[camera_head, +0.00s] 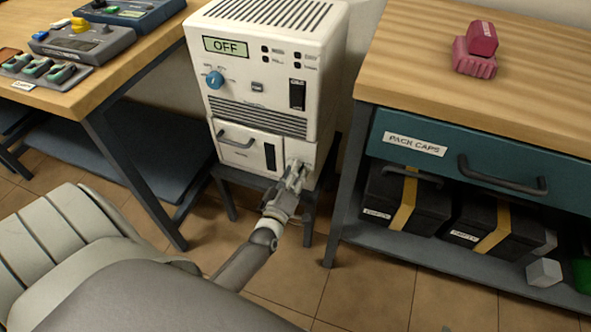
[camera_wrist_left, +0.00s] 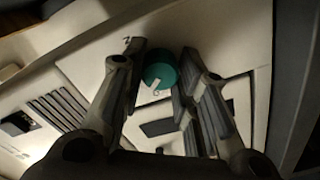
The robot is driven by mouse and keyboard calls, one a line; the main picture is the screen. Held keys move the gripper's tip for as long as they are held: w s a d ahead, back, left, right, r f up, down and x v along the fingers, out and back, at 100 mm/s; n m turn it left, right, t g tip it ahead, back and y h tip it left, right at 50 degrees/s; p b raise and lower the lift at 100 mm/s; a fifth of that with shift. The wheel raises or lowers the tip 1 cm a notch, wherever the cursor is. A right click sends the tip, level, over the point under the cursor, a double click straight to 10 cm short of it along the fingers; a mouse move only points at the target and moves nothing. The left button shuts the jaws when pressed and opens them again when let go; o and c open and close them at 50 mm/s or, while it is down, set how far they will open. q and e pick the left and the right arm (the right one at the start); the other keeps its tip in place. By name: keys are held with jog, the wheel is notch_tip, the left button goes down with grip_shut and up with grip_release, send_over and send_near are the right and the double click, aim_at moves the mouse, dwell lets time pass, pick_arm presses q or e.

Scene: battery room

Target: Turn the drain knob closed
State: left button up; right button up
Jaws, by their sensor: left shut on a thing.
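My left gripper (camera_head: 294,180) reaches the lower right front of the white cabinet unit (camera_head: 258,170). In the left wrist view a round teal knob (camera_wrist_left: 160,72) with a white pointer line sits between the two fingers of this gripper (camera_wrist_left: 163,62). The fingers are shut on the knob, one on each side. The pointer line runs toward the lower left of the wrist picture, with small letters beside the knob. In the head view the gripper hides this knob. My right gripper is not in view.
The unit's display (camera_head: 226,46) reads OFF, and a blue knob (camera_head: 215,79) sits below it. A wooden workbench (camera_head: 95,75) with devices stands left. A teal drawer cabinet (camera_head: 480,160) labelled PACK CAPS stands right, with black boxes (camera_head: 405,200) on its lower shelf.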

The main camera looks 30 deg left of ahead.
pick_arm(q)
jog(key=shift+r+n, duration=0.1)
jog(key=shift+n, duration=0.7)
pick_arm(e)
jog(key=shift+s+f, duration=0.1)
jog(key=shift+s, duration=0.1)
pick_arm(q)
jog(key=shift+o, duration=0.2)
jog(key=shift+a, duration=0.1)
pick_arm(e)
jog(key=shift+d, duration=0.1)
pick_arm(q)
jog(key=shift+c, duration=0.2)
jog(key=o, duration=1.1)
jog(key=shift+c, duration=0.2)
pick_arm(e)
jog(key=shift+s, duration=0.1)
pick_arm(q)
jog(key=v, duration=1.2)
